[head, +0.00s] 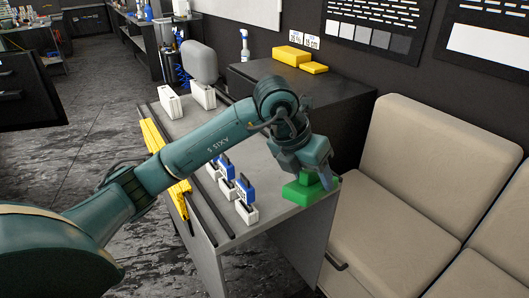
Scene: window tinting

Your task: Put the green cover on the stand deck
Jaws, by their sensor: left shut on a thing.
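The green cover (298,194) is at the right front corner of the grey-topped stand deck (268,207). It looks like a low block with an upright green part at its right. My left gripper (322,176) points down over it and is shut on that upright part. The gripper hides part of the cover's top. I cannot tell whether the cover's underside touches the deck. My right gripper is not in view.
Blue-and-white tools (245,193) stand on the deck left of the cover. A yellow level-like bar (160,149) lies along the left edge. White boxes (171,105) stand at the back. A beige sofa (400,165) is close on the right.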

